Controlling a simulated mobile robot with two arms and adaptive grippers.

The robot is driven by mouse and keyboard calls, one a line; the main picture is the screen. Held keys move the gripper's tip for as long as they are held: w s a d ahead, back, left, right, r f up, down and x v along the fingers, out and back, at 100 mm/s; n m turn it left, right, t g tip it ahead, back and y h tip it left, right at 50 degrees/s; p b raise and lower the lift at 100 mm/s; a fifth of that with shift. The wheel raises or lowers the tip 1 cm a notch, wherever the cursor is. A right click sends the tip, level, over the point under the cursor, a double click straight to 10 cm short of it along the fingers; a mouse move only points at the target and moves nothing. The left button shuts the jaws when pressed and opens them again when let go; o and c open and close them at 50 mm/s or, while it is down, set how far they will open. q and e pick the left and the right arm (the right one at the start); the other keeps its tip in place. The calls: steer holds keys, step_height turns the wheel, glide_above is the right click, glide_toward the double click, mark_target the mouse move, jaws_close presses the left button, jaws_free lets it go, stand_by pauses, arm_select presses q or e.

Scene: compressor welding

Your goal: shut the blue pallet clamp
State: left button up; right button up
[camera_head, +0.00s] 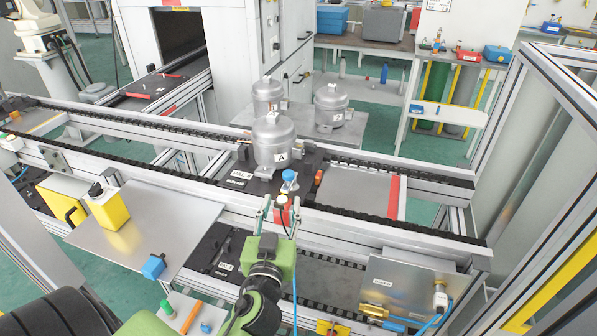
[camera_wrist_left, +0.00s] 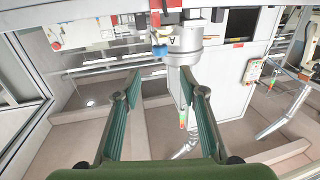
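The blue pallet clamp (camera_head: 290,177) has a blue head and stands at the front of the black pallet (camera_head: 237,183), beside the compressor marked A (camera_head: 277,135). In the left wrist view the blue clamp (camera_wrist_left: 158,51) shows above and beyond the fingertips, next to the upside-down compressor (camera_wrist_left: 187,52). My left gripper (camera_head: 281,204) is green, with its fingers spread apart just in front of the clamp. In the left wrist view the gripper (camera_wrist_left: 159,80) is open with nothing clearly between its fingers. A small red and white part (camera_head: 282,212) shows between the fingers in the head view. My right gripper is not in view.
Conveyor rails (camera_head: 390,226) run in front of and behind the pallet. A metal box (camera_head: 415,285) stands at lower right. Other compressors (camera_head: 331,107) stand behind.

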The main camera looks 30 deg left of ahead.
mark_target(288, 177)
arm_select(q)
steer(key=p+x, duration=0.3)
steer(key=x, duration=0.8)
steer(key=shift+w+a, duration=0.1)
steer(key=shift+w+a+f+p, duration=0.1)
steer(key=shift+w+a+p, duration=0.2)
steer(key=shift+w, duration=0.3)
jaws_close()
